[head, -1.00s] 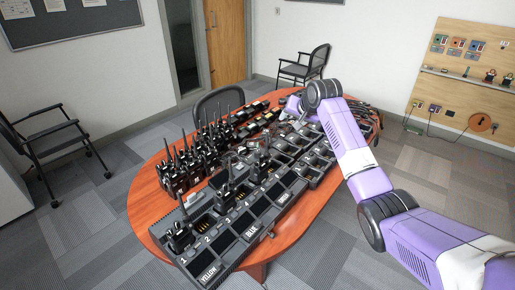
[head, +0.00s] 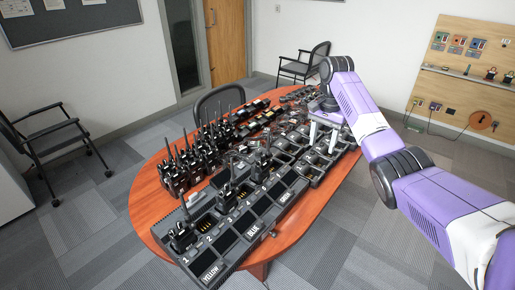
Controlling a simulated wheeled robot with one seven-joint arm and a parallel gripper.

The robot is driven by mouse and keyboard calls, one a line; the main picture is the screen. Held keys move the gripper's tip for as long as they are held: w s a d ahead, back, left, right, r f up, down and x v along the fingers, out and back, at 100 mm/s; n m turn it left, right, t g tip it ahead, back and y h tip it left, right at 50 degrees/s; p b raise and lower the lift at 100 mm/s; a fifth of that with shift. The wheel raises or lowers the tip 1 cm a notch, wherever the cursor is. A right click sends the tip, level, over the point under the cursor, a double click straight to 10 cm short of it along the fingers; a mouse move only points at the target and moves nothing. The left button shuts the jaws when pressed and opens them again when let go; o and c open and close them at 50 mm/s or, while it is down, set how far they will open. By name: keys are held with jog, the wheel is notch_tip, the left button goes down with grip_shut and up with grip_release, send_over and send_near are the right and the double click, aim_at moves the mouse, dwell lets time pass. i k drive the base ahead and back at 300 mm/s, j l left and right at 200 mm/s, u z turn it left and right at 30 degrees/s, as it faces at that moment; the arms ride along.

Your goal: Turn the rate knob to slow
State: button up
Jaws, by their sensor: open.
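A round orange dial (head: 481,120) with a dark pointer mark is low on the wooden wall panel (head: 455,92) at the far right. It may be the rate knob, but its labels are too small to read and I cannot tell its setting. My gripper (head: 322,139) points down over the right part of the oval table, above the charger trays, well to the left of the panel. Its pale fingers are apart, and I see nothing held between them. My arm hides part of the table's far right end.
The red-brown oval table (head: 150,212) bears upright radios (head: 185,165) and a long dark charger rack (head: 228,235). The panel also carries small coloured devices (head: 457,42) and cables. Chairs stand at left (head: 50,137) and back (head: 303,68).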

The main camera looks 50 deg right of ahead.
aim_at(259, 153)
jog(key=i, duration=0.95)
